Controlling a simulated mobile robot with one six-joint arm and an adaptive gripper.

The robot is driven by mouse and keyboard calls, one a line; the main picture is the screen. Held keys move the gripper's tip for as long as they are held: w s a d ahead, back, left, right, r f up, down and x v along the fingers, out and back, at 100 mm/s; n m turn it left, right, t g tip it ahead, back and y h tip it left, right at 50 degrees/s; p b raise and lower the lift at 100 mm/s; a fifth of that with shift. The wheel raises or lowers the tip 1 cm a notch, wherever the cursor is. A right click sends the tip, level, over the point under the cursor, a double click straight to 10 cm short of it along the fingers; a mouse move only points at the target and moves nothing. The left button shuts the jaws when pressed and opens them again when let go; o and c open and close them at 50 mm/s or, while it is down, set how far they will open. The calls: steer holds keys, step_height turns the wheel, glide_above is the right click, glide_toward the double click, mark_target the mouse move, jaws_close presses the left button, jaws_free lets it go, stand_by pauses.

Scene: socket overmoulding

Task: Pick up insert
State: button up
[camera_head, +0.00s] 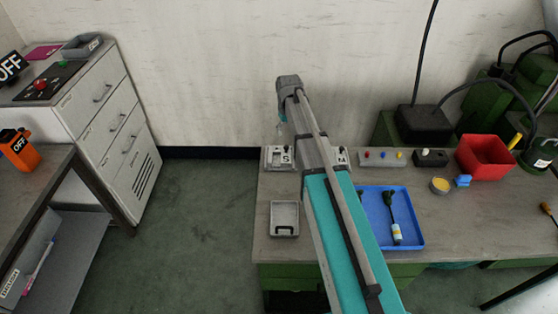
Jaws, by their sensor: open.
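I cannot make out the insert for certain in this view. A light grey block-like fixture (270,165) with dark markings stands at the back left of the workbench, partly behind my arm. Another part with similar markings (342,157) shows just right of the arm. A small grey tray (284,231) with a dark handle-shaped mark lies on the bench left of the arm. My arm reaches over the bench toward the wall, its far grey joint near the top. My gripper is hidden beyond the arm, so its relation to these parts cannot be seen.
The workbench (450,238) also holds a blue tray (412,242) with a dark-handled tool and a small labelled bottle, a button strip (383,157), a red bin (486,155) and green machinery (400,130). A drawer cabinet (105,115) stands left. Green floor (205,230) between is clear.

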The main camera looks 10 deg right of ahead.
mark_target(286, 146)
steer(key=shift+f+b, duration=1.65)
steer(key=shift+f, duration=0.25)
steer(key=shift+f, duration=0.1)
steer(key=shift+w+f+b, duration=0.15)
steer(key=shift+f+b, duration=2.35)
steer(key=shift+b, duration=0.1)
jaws_close()
